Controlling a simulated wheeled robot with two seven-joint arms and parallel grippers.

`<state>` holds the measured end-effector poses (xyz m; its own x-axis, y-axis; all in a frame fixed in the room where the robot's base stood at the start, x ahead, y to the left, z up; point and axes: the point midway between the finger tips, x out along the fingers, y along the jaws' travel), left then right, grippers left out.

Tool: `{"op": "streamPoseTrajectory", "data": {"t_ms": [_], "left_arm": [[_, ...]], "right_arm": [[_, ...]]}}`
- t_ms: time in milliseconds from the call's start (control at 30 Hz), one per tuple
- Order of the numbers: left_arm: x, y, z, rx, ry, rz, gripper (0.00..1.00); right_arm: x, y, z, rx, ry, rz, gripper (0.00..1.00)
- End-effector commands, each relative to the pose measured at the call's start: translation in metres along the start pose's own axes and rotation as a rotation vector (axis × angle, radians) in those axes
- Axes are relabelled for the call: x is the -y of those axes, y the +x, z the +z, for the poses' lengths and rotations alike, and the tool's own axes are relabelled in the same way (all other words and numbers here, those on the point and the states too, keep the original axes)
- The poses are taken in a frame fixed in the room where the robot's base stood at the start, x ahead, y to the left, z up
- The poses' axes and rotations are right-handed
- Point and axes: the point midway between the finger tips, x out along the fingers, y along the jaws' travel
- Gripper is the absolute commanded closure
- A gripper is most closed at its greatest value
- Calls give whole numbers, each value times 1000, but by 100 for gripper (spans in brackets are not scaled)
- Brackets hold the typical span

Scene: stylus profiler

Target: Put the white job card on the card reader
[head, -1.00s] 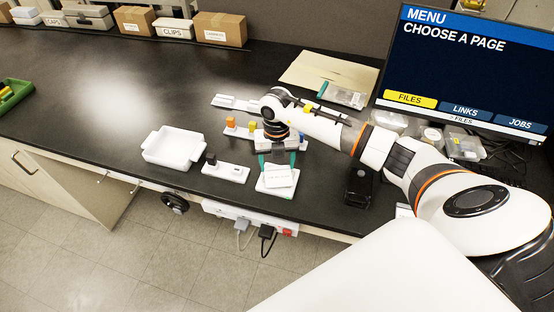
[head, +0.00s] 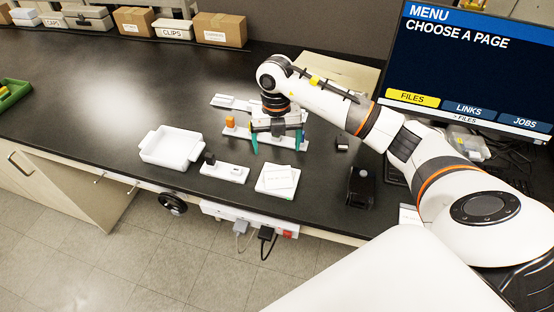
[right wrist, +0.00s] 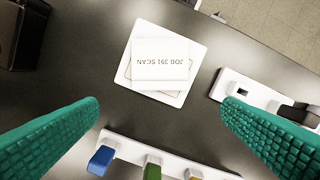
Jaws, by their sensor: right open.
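The white job card (head: 281,176), printed "JOB 391 SCAN", lies flat on the white square card reader (head: 273,194) near the front edge of the bench. In the right wrist view the card (right wrist: 160,70) sits within the rim of the reader (right wrist: 198,48), slightly turned against a tan outline under it. My right gripper (head: 276,145) is open and empty, above and behind the reader, apart from the card. Its green fingers (right wrist: 165,118) stand wide apart in the right wrist view. My left gripper is not in view.
A white rail (right wrist: 125,145) with coloured blocks lies behind the reader, beneath my gripper. A white plate with a dark block (head: 225,172) and a white tray (head: 170,147) stand to the left. A black device (head: 361,187) stands to the right. A monitor (head: 470,70) is at the back right.

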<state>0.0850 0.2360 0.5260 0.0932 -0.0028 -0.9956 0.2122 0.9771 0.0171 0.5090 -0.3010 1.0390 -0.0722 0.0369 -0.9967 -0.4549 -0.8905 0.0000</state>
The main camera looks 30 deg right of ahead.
Motion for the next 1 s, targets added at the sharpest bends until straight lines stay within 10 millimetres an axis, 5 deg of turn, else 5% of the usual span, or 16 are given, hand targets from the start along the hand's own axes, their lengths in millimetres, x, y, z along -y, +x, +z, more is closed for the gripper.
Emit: {"op": "streamPoseTrajectory", "data": {"t_ms": [333,1000], "left_arm": [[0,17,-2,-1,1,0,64],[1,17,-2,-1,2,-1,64]], "right_arm": [[0,-49,0,-1,0,0,11],[0,-53,0,0,0,1,11]]}}
